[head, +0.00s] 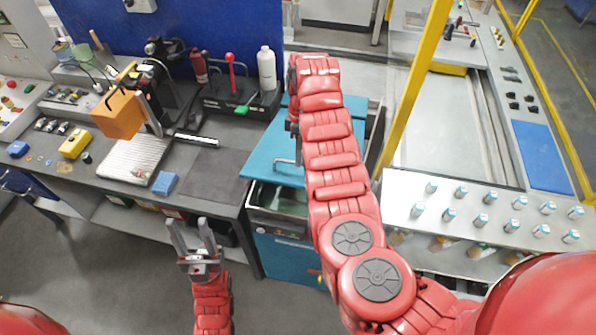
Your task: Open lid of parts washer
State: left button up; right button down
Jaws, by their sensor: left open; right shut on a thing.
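The parts washer (285,254) is a teal cabinet at the middle, right of the grey bench. Its flat teal lid (266,152) has a thin metal handle (298,146). The lid is a little raised at the front, where a gap shows the pale inside. My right arm reaches across the lid and bends down at its far end. My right gripper (293,118) is mostly hidden by this arm; it is shut on the lid handle, though the contact itself is not clear. My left gripper (192,226) is open and empty, low in front of the bench.
The bench (215,165) left of the washer bears an orange block (117,115), a white bottle (267,68) and a ribbed plate (134,158). A yellow post (412,92) stands right of the washer. A grey rack (460,209) with several small cylinders is at the right.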

jog(key=shift+w+d+r, duration=0.2)
jog(key=shift+w+r, duration=0.2)
jog(key=shift+r, duration=0.2)
jog(key=shift+w+d+r, duration=0.2)
jog(key=shift+w+r, duration=0.2)
jog(key=shift+r, duration=0.2)
